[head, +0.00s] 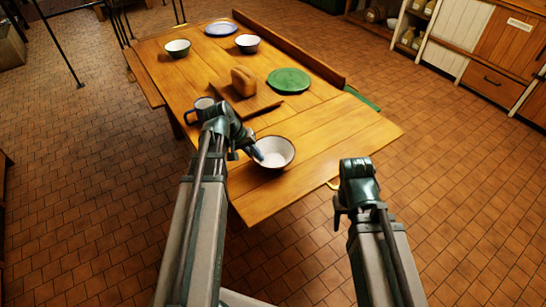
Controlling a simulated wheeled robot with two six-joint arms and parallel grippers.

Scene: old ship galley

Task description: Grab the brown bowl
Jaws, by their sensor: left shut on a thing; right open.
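The brown bowl (287,163), with a pale inside and a dark rim, is upright at the near part of the wooden table. My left gripper (258,153) reaches it from the left and is shut on its left rim. Whether the bowl touches the table or is slightly raised is hard to tell. My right gripper (339,213) is open and empty, apart from the bowl, beyond the table's near right edge. Its fingers are partly hidden by its own arm.
The wooden table (330,160) also holds a bread loaf (243,81) on a board (262,100), a green plate (289,80), a mug (203,104), two bowls (177,48) (247,43) and a blue plate (221,29). Cabinets (490,60) stand at the right. The tabletop right of the bowl is clear.

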